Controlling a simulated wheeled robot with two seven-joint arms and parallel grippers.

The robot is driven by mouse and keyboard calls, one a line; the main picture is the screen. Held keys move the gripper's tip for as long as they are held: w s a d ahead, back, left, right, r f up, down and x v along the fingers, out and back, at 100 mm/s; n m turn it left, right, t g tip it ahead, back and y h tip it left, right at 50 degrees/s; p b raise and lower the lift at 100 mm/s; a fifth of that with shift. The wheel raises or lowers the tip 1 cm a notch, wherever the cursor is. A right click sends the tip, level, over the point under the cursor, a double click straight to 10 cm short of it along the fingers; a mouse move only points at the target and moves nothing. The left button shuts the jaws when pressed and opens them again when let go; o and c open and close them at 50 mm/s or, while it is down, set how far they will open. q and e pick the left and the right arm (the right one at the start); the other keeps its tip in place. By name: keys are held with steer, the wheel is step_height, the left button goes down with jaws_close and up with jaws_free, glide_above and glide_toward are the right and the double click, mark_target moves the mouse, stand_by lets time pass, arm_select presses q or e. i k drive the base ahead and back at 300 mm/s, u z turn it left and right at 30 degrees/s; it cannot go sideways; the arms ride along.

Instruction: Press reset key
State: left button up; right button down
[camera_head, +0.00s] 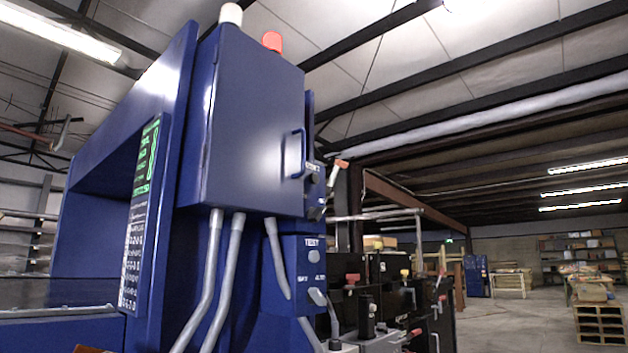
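A tall blue detector machine fills the left half of the view. On its narrow front face is a green-lit display (148,158), with a panel of white-marked keys (132,250) below it, seen at a steep angle. The key markings are too small to read, so I cannot tell which is the reset key. A small blue side box (301,270) carries a label that looks like TEST, a pale round button (314,256) and a switch (317,297). Neither of my grippers is in view.
A blue cabinet (255,120) with a handle sticks out beside the key panel. Grey conduits (228,275) run down below it. Dark equipment with red and yellow knobs (352,281) stands at the lower middle. Open floor (510,325) and pallets (598,322) lie to the right.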

mark_target(313, 178)
steer(key=z, duration=0.1)
steer(key=i, duration=1.25)
steer(key=z, duration=0.55)
steer(key=i, duration=0.3)
steer(key=z, duration=0.2)
